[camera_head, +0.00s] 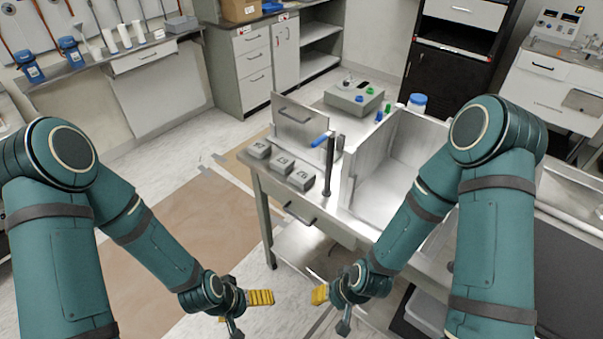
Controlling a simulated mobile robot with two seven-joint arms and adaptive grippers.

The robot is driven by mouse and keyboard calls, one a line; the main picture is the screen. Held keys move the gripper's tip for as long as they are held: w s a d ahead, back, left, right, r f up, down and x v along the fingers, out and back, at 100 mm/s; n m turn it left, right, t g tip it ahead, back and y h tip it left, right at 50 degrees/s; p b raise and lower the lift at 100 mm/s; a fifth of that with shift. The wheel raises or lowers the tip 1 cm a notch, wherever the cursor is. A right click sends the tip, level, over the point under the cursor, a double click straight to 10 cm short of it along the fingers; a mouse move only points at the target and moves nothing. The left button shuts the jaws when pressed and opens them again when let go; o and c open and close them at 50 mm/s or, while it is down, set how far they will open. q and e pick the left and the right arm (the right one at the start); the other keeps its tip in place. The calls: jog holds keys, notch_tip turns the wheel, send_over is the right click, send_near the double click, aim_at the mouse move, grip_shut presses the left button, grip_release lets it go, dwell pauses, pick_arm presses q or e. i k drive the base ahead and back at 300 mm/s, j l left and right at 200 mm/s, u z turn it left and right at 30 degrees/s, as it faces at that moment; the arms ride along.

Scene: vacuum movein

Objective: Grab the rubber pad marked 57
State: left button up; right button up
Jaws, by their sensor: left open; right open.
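Three small grey pads lie in a row on the left end of the metal workbench (352,228): a far one (259,148), a middle one (281,164) and a near one (301,178). Each has dark marks on it, too small to read, so I cannot tell which is marked 57. My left gripper (249,303), with yellow finger pads, is open and empty in front of the bench, below bench-top height in the picture. My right gripper (329,302) is open and empty just to its right. Both are apart from the pads.
A dark upright post with a blue handle (328,160) stands right beside the near pad. Floor left of the bench is clear.

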aim_at(283, 163)
jog(key=z, duration=0.6)
jog(key=j+z, duration=0.15)
jog(key=z, duration=0.3)
jog(key=j+z, duration=0.2)
jog(key=z, duration=0.25)
jog(key=j+z, duration=0.15)
jog(key=z, duration=0.3)
jog(key=j+z, duration=0.4)
jog(key=k+j+z, duration=0.2)
jog(key=j+z, duration=0.15)
jog(key=k+j+z, duration=0.15)
jog(key=j, duration=0.2)
jog(key=k+j+z, duration=0.1)
jog(key=j, duration=0.2)
jog(key=k+j+z, duration=0.15)
jog(key=k+j, duration=0.05)
jog(key=j, duration=0.1)
